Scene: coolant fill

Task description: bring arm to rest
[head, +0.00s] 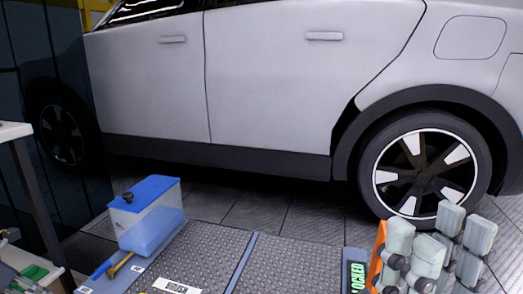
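My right gripper (438,243) is at the bottom right of the head view, its pale grey finger pads pointing up. The pads stand in two groups with a gap between them, and I see nothing held there. It is in front of the car's rear wheel in the picture. My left gripper is not in view. A translucent coolant container (147,218) with a blue lid, a black cap and blue liquid stands upright at the left of the tread-plate top (205,257). No gripper is near the container.
A silver car (265,85) fills the back, its rear wheel (424,165) at right. A yellow-and-blue tool (113,267) lies by the container. A green label (356,277) and an orange part (377,258) are beside my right gripper. A white table (12,131) stands left. The plate's middle is clear.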

